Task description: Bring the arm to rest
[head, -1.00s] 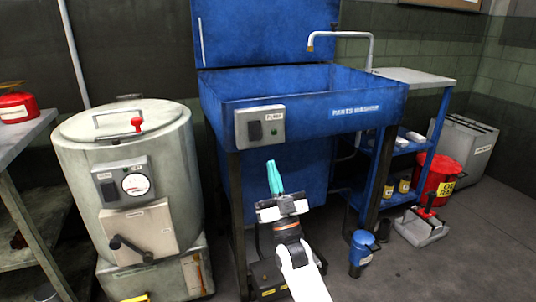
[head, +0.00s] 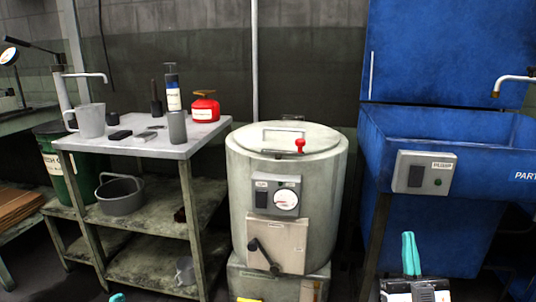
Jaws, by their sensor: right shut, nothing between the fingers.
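My right gripper (head: 410,254) shows at the lower right of the head view. Its teal fingers point up, pressed together with nothing between them, in front of the blue parts washer. The fingers look apart from the washer's front, though the exact gap is hard to judge. A small teal tip (head: 117,297) at the bottom edge, left of centre, looks like my left gripper. The rest of it is cut off, so its jaws cannot be read.
The blue parts washer (head: 480,158) stands at the right. A round grey machine (head: 240,185) with a lid and dial stands in the middle. A worktable (head: 150,152) at the left holds a jug (head: 86,121), a red can (head: 205,107) and other items; a bucket (head: 120,197) sits below.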

